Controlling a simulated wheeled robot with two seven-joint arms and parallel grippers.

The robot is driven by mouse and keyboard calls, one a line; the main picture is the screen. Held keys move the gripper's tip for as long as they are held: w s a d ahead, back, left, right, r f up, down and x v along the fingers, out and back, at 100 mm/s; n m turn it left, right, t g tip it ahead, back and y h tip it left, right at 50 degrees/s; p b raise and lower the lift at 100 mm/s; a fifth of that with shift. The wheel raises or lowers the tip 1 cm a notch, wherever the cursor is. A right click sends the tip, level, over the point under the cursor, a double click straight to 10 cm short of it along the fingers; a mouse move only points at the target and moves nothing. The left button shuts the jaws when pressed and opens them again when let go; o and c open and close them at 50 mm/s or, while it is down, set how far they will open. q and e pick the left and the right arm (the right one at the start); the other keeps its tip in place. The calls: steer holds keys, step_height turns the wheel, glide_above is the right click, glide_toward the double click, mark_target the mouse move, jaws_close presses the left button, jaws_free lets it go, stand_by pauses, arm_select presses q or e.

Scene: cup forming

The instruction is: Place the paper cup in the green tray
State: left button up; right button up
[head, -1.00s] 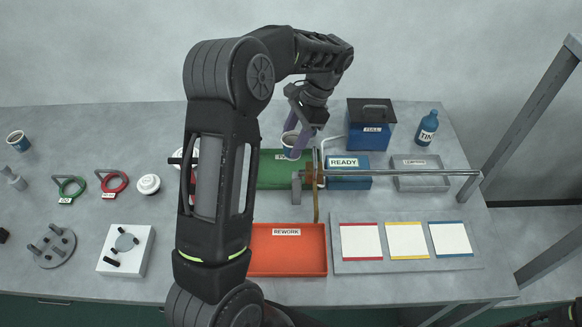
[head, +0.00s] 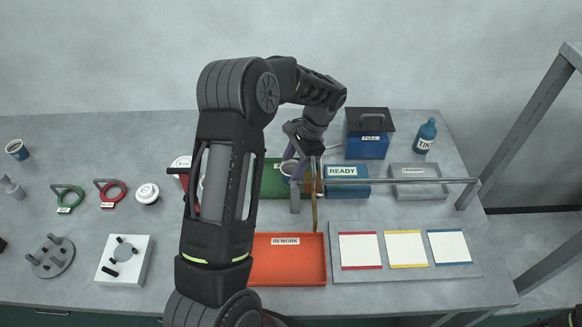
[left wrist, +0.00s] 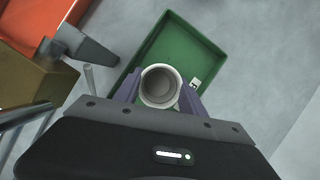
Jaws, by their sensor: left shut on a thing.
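The paper cup (left wrist: 160,87) is held between the purple fingers of my left gripper (left wrist: 160,97), its open rim facing the left wrist camera. In that view the cup and gripper are over the green tray (left wrist: 139,55). In the head view my left gripper (head: 296,172) has the cup (head: 288,168) at the tray (head: 270,188), partly hidden by the arm. I cannot tell whether the cup touches the tray floor. My right gripper is not in view.
A metal rod (head: 420,182) crosses just right of the green tray. An orange REWORK tray (head: 288,272) lies in front and a blue READY tray (head: 352,188) to the right. A grey tray (head: 425,190) and a blue box (head: 367,145) stand further right and behind.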

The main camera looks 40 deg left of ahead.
arm_select(q)
steer(key=shift+f, duration=0.2)
steer(key=o, duration=1.3)
steer(key=shift+r, duration=0.15)
steer(key=shift+r, duration=0.15)
steer(key=shift+w+d+r, duration=0.15)
steer(key=shift+w+r, duration=0.05)
steer(key=shift+r, duration=0.15)
steer(key=v, duration=0.5)
steer(key=shift+s+r, duration=0.1)
steer(key=shift+r, duration=0.05)
steer(key=shift+p+v, duration=2.55)
steer(key=shift+v, duration=0.4)
